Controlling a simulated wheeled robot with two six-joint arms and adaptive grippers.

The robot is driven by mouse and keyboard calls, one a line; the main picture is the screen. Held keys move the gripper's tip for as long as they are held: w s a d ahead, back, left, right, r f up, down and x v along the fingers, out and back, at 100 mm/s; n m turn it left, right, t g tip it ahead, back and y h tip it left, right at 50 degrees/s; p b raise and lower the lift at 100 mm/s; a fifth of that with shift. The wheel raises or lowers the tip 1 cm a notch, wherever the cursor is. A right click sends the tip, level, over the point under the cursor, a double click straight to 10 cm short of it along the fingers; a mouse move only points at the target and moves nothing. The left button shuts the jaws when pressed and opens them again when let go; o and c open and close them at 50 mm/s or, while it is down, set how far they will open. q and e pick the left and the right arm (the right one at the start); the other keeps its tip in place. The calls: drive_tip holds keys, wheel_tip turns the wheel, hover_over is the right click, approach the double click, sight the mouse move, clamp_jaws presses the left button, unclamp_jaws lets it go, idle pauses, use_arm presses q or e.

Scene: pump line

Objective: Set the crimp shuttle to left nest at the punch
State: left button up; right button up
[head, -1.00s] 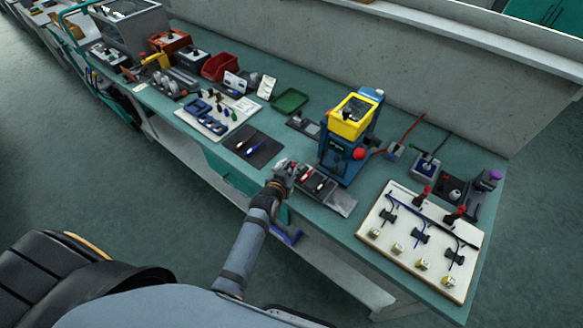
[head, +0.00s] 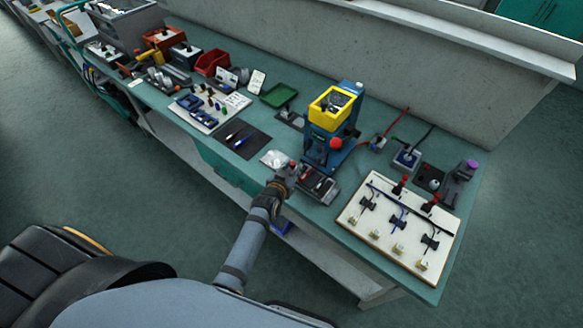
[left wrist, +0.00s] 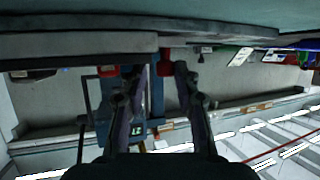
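The crimp shuttle (head: 319,184) is a dark grey slide with small red and pale parts on it. It sits on the bench at the front foot of the blue and yellow punch (head: 331,125). My left gripper (head: 288,172) is low at the shuttle's left end, beside a small red part. In the left wrist view its two fingers (left wrist: 161,72) stand apart with a gap; a red part shows between the tips. Contact with the shuttle is unclear. My right gripper is out of view.
A dark mat (head: 240,138) with pen-like tools lies left of the pale plate. A white board (head: 398,222) with cables and clips lies to the right. A green tray (head: 279,95) stands behind. A small grey device (head: 406,158) stands right of the punch.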

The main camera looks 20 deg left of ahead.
use_arm(q)
drive_tip(key=v, duration=0.7)
drive_tip(key=shift+s+r, duration=0.15)
drive_tip(key=shift+s, duration=0.1)
idle(0.4)
